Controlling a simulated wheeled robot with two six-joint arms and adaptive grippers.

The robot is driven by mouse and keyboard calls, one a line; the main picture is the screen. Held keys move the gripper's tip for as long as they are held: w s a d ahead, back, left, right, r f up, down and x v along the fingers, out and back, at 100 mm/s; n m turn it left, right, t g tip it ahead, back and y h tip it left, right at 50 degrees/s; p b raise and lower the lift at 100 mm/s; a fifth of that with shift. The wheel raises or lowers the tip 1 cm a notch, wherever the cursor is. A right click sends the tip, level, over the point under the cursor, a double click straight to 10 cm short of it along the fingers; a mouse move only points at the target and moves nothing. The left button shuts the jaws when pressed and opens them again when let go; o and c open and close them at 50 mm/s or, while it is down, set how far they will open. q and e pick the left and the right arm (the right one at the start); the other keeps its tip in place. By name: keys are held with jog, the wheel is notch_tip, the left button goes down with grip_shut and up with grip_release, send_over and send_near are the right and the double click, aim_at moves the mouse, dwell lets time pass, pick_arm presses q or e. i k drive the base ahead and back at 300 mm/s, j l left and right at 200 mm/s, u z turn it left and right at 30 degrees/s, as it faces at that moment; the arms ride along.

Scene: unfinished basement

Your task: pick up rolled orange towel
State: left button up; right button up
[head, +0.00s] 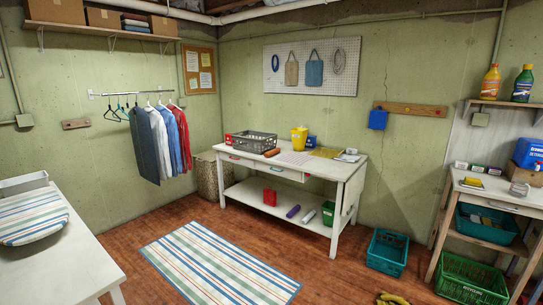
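A small orange-brown roll (272,153), which looks like the rolled orange towel, lies on top of the white workbench (330,172) against the far wall. It is just right of the dark grey basket (253,143) and in front of the yellow container (299,138). It is small and far off, so its texture cannot be made out. Neither of my grippers shows in the head view.
A striped rug (219,262) lies on the open wood floor before the workbench. A white table (60,265) stands at left. A teal crate (387,252), a green crate (470,280) and a wooden shelf unit (500,190) are at right. Clothes (160,143) hang at the left wall.

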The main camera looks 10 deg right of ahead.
aim_at(272, 153)
jog(key=i+u, duration=0.25)
jog(key=i, duration=2.3)
